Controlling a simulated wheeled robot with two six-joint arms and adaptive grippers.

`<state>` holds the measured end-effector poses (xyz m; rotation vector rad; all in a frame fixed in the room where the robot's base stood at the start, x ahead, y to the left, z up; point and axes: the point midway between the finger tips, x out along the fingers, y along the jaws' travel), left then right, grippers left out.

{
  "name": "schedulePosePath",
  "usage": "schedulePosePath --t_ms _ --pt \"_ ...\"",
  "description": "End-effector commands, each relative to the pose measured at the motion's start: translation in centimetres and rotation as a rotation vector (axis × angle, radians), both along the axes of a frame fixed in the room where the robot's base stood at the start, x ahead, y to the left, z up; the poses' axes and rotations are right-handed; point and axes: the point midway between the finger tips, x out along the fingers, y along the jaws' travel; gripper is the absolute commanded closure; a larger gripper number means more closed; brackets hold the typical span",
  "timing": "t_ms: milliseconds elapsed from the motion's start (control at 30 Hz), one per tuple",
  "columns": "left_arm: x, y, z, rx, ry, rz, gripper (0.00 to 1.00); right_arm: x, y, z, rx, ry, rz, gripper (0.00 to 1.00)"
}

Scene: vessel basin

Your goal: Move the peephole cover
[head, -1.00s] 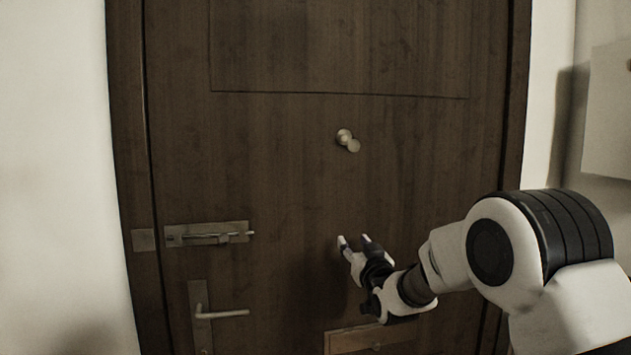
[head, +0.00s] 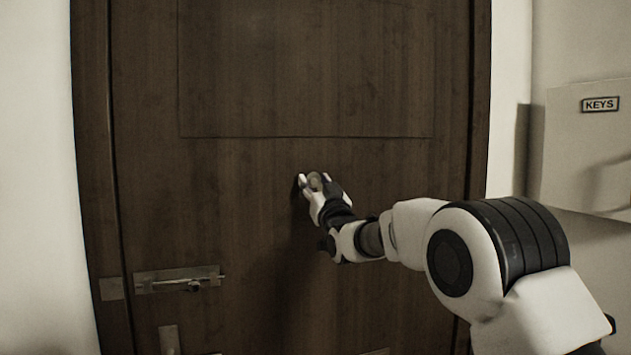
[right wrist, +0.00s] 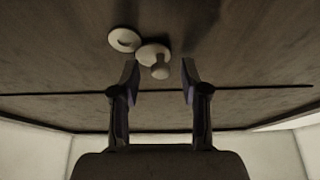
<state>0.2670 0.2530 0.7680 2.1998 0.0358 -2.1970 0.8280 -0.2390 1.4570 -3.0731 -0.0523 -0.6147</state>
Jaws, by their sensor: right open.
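The peephole fitting on the dark wooden door shows in the right wrist view as two overlapping round parts: a flat pale disc (right wrist: 124,40) with a small dark mark, and a round plate with a stubby knob (right wrist: 158,68). I cannot tell for sure which part is the cover. My right gripper (head: 315,182) is at the fitting and mostly hides it in the head view. In the right wrist view its open fingers (right wrist: 160,78) stand either side of the knob, with gaps on both sides. The disc lies beyond the left finger. My left gripper is out of view.
The door (head: 240,200) has a horizontal groove above the fitting. A metal slide bolt (head: 180,280) is mounted at lower left, with part of a handle plate (head: 169,341) below it. A pale KEYS box (head: 575,145) hangs on the right wall.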

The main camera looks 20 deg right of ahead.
Motion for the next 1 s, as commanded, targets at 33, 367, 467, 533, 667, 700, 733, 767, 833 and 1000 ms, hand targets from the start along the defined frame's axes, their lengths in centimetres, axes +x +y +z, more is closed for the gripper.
schedulePosePath --t_ms 33,367,467,533,667,700,733,767,833,1000 --pt "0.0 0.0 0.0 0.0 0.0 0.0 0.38 0.0 0.0 -0.1 0.0 0.0 0.0 0.55" --pt "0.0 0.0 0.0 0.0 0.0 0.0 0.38 0.0 0.0 -0.1 0.0 0.0 0.0 1.0" --pt "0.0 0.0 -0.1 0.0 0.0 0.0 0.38 0.0 0.0 -0.1 -0.005 0.0 0.0 1.0" --pt "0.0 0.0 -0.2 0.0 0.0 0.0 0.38 0.0 -0.1 -0.1 -0.014 0.0 0.0 1.0" --pt "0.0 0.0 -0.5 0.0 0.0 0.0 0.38 0.0 -0.1 -0.3 -0.049 -0.002 -0.001 1.0" --pt "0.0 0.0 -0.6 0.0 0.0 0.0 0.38 0.0 -0.2 -0.4 -0.065 -0.002 -0.001 1.0" --pt "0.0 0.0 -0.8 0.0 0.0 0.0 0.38 0.0 -0.2 -0.4 -0.078 -0.003 0.0 1.0" --pt "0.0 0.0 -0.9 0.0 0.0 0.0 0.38 0.0 -0.2 -0.5 -0.093 -0.003 -0.001 1.0" --pt "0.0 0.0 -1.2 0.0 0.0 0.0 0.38 0.0 -0.2 -0.7 -0.135 -0.005 -0.001 1.0" --pt "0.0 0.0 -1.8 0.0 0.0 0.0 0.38 0.0 -0.5 -1.1 -0.264 -0.01 -0.002 1.0"
